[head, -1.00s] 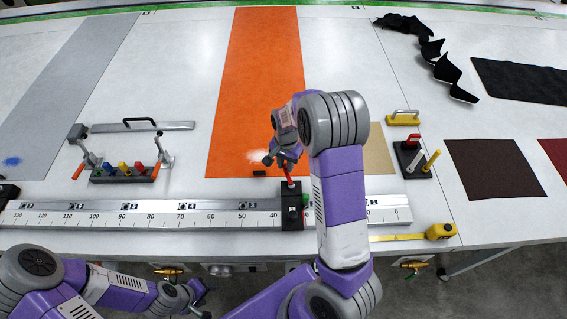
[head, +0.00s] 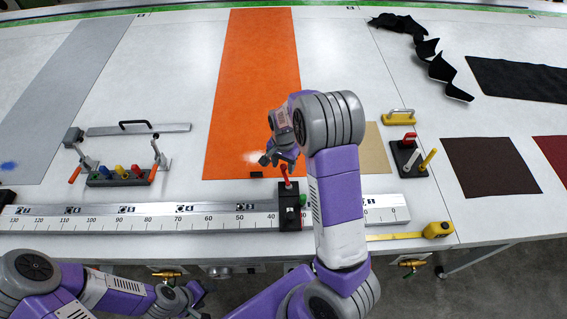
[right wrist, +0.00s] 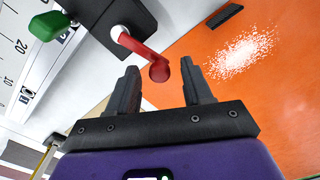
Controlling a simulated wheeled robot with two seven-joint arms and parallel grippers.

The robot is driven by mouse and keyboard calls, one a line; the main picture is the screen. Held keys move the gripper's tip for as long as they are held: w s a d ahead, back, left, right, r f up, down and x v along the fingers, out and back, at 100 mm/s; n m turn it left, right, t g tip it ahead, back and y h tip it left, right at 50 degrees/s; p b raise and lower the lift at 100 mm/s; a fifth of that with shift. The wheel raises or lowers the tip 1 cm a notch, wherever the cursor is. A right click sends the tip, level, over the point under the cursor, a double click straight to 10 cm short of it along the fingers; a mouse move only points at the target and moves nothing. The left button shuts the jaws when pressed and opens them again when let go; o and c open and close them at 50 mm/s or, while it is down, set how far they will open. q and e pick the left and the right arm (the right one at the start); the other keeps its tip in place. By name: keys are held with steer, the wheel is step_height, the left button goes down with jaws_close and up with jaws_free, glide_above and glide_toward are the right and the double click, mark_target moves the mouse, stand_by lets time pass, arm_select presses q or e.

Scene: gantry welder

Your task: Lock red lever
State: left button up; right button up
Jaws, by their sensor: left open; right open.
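The red lever (head: 286,178) stands up from the black clamp block (head: 291,208) on the long measuring rail. In the right wrist view, the red lever (right wrist: 146,52) reaches from the block toward the gap between my fingertips, its round knob just beyond them. My right gripper (head: 277,160) is open and empty, just beyond the lever in the head view; its open fingers also show in the right wrist view (right wrist: 162,82). The fingers look apart from the lever. My left gripper (head: 201,296) is open and empty near the table's front edge, low in the head view.
A green knob (right wrist: 48,26) sits beside the block. An orange cloth (head: 250,90) lies behind the rail with a small black piece (head: 256,175) on it. A tape measure (head: 437,229) lies to the right. A rack of coloured handles (head: 120,177) stands left.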

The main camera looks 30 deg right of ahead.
mark_target(284, 166)
step_height(284, 166, up, 8)
steer(key=shift+f, duration=0.2)
steer(key=shift+r+p, duration=0.1)
steer(key=shift+p, duration=0.2)
stand_by(0.4)
